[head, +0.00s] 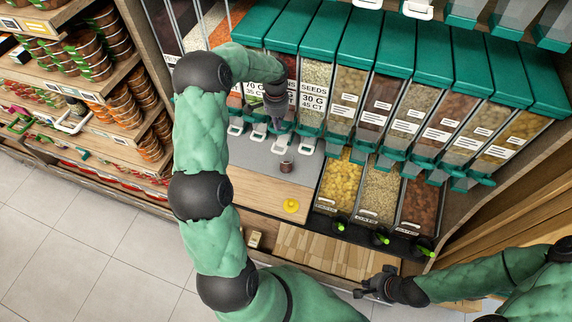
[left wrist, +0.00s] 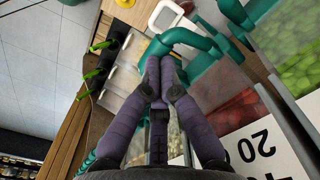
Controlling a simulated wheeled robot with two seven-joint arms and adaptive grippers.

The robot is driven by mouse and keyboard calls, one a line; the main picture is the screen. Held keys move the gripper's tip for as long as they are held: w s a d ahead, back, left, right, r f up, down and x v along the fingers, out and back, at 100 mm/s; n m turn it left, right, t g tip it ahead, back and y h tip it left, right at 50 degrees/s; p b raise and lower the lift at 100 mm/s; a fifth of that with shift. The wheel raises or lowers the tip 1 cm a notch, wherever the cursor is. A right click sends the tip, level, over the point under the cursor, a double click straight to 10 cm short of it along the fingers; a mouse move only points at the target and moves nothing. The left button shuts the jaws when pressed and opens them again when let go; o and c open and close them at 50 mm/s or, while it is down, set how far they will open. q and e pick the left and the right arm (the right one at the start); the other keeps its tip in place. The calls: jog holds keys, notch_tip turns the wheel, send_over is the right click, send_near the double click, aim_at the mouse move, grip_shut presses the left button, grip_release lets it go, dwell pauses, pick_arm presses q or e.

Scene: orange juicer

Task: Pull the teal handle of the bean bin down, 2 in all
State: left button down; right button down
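A row of clear bins with teal lids (head: 361,37) runs across the back, with teal handles and spouts low on their fronts. My left gripper (head: 278,122) is at the front of the bins, near the price signs, and hides the handle there. In the left wrist view, its two fingertips (left wrist: 157,72) are together, right at a curved teal handle (left wrist: 186,38). I cannot tell whether they touch it; nothing shows between them. My right gripper (head: 372,284) is low, over the front edge of the wooden counter, away from the bins, with its fingers apart and empty.
A small brown cup (head: 286,167) stands on the grey counter top below my left gripper. A yellow object (head: 291,206) lies on the wooden board. Open trays of nuts and grains (head: 380,192) with green-handled scoops are to the right. Shelves of jars (head: 75,60) stand at left.

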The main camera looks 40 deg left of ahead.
pick_arm(q)
jog(key=shift+s+d+f+b, duration=0.1)
jog(key=shift+s+f+b, duration=0.1)
jog(key=shift+f+b, duration=0.55)
jog(key=shift+s+d+f+b, duration=0.15)
jog(key=shift+f+b, duration=0.2)
jog(key=shift+f, duration=0.7)
jog(key=shift+a, duration=0.1)
notch_tip(320, 180, up, 7)
jog(key=w+p, duration=0.1)
jog(key=p, duration=0.3)
jog(key=shift+a, duration=0.25)
jog(key=shift+w, duration=0.1)
jog(key=s+d+r+p, duration=0.1)
jog(key=s+r+p, duration=0.1)
jog(key=s+r, duration=0.2)
jog(key=shift+d+r, duration=0.15)
jog(key=shift+r, duration=0.35)
dwell(0.4)
